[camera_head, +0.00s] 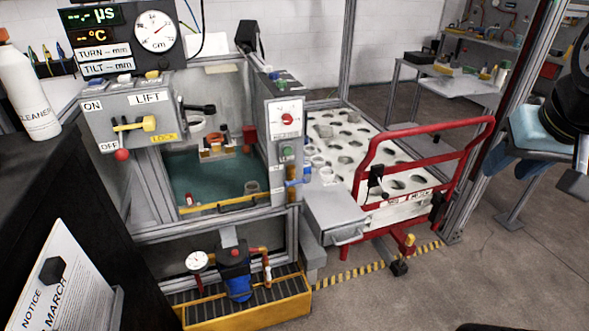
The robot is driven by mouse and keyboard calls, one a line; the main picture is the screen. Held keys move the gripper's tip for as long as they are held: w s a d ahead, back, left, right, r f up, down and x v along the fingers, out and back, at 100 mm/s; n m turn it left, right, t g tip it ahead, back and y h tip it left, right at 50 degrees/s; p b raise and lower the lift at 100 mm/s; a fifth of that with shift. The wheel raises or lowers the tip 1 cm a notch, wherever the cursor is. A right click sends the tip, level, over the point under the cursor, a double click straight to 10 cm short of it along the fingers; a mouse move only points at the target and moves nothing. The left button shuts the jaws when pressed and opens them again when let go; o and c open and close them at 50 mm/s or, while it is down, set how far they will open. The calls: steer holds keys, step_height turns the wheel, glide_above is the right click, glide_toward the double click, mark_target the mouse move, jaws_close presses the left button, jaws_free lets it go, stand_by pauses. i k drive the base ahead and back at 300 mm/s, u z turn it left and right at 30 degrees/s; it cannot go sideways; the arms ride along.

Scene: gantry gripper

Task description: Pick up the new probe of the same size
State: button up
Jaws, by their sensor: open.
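I cannot single out a new probe with certainty. Several small pale round pieces (315,160) sit on the ledge right of the dial post. A blue and orange fitting (291,182) is beside the post. In the green-floored tank (215,180), a block assembly (216,150) stands toward the back and a grey cup-like piece (251,187) near the front right. My gripper (574,172) shows only partly at the right edge, open, beside a pale blue pad (537,130). It is far right of the tank and nothing shows held in it.
A red tubular gate (425,150) stands before a white board with holes (345,130). A grey drawer box (345,212) juts out beside it. A yellow pump tray (240,305) is at the front. A black cabinet (75,190) fills the left. Floor is clear at lower right.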

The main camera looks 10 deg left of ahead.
mark_target(307, 167)
steer(key=u, duration=0.05)
steer(key=i, duration=1)
steer(key=z, duration=0.1)
